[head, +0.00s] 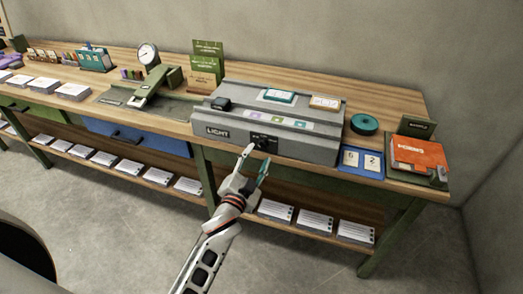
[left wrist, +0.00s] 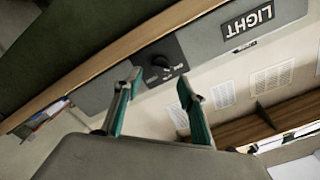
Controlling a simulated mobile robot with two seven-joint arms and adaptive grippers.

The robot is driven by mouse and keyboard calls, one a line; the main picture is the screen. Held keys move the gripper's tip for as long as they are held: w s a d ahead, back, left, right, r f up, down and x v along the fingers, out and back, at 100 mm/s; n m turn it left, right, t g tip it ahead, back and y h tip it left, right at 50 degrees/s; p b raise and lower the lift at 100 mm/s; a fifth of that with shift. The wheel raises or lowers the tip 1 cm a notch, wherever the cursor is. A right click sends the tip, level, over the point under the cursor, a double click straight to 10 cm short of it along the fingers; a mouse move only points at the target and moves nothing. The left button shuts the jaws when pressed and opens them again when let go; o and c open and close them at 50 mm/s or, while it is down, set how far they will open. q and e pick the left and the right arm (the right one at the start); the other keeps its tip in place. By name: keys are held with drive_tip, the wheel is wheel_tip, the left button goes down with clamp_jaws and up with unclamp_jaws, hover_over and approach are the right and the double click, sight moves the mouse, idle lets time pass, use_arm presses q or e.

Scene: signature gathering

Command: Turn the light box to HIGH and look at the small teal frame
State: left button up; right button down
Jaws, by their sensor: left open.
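The grey light box (head: 300,148) stands on the bench with a "LIGHT" label on its front. A black rotary knob (head: 264,141) sits on its front face; it also shows in the left wrist view (left wrist: 161,64), its setting too small to read. The small teal frame (head: 278,96) lies on top of the box towards the back. My left gripper (head: 257,163) is open and empty in front of the box, just below the knob. In the left wrist view, its two fingertips (left wrist: 160,82) stand either side of the knob, apart from it. My right gripper is not in view.
An orange-brown frame (head: 325,102) lies on the box beside the teal one. A teal roll (head: 364,124), a blue tray (head: 350,170) with number cards and an orange book (head: 416,153) are to the right. A press with a dial (head: 148,54) stands to the left. Paper stacks fill the lower shelf.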

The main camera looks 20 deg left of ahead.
sight(262, 148)
use_arm(q)
drive_tip(key=shift+w+f, duration=0.1)
drive_tip(key=shift+w, duration=2.1)
drive_tip(key=shift+c, duration=0.3)
drive_tip(key=c, duration=1)
drive_tip(key=shift+c, duration=0.2)
